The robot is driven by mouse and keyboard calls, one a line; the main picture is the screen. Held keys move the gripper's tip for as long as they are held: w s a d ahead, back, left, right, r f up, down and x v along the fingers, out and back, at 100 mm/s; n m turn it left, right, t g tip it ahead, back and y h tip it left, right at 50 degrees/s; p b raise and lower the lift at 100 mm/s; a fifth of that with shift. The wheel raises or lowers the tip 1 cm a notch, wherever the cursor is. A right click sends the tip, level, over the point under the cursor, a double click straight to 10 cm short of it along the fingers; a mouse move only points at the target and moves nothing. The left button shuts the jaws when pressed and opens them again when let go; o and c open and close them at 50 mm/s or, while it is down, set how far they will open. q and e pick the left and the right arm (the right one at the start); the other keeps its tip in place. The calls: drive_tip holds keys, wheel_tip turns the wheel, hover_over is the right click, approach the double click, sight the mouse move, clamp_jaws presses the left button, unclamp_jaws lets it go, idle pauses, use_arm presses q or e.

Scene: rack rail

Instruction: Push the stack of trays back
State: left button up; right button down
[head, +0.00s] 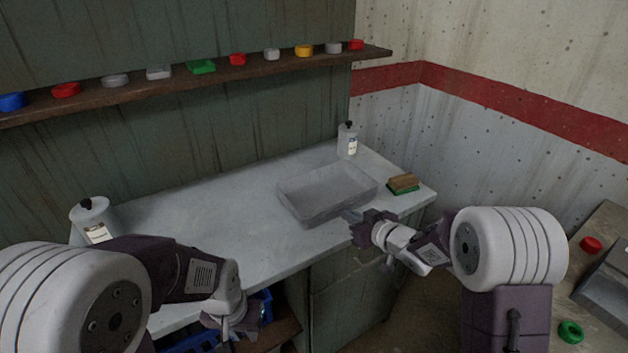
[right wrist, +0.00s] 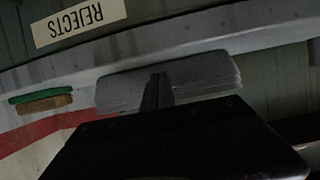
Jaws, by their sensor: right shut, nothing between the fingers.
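The stack of trays (head: 327,192) is grey and see-through and lies on the pale worktop, right of its middle. In the right wrist view its layered edges show as a stack (right wrist: 205,82). My right gripper (head: 352,216) is shut and empty, with its fingertips at the near side of the stack. In the right wrist view the closed fingers (right wrist: 157,90) overlap the stack's edge; I cannot tell whether they touch it. My left gripper (head: 238,322) hangs low in front of the worktop, away from the trays; its fingers are not clear.
Another bottle (head: 92,219) stands at the left. A shelf (head: 220,72) with several coloured lids runs above. The worktop's middle is clear. A REJECTS label (right wrist: 79,22) shows upside down.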

sight(314, 179)
drive_tip(key=shift+w+a+p, duration=0.1)
drive_tip(key=shift+w+a, duration=0.6)
drive_tip(key=shift+w, duration=0.3)
drive_tip(key=shift+w+a+p, duration=0.1)
drive_tip(key=shift+w+a, duration=0.6)
drive_tip(key=shift+w, duration=0.3)
drive_tip(key=shift+w+a+p, duration=0.1)
drive_tip(key=shift+w+a, duration=0.6)
drive_tip(key=shift+w, duration=0.3)
drive_tip(key=shift+w+a+r+p, duration=0.15)
drive_tip(key=shift+w+p, duration=0.15)
drive_tip(key=shift+w+a+p, duration=0.75)
drive_tip(key=shift+w, duration=0.3)
drive_tip(key=shift+w+a+p, duration=0.7)
drive_tip(key=shift+w, duration=0.3)
drive_tip(key=w+a+p, duration=0.1)
drive_tip(key=p, duration=0.1)
drive_tip(key=w+a+p, duration=0.1)
drive_tip(key=w, duration=0.1)
drive_tip(key=shift+w+a+r+p, duration=0.1)
drive_tip(key=shift+w+a+p, duration=0.2)
drive_tip(key=shift+p, duration=0.1)
drive_tip(key=shift+p+x, duration=0.8)
drive_tip(key=shift+x, duration=0.05)
drive_tip(key=shift+w+r, duration=0.1)
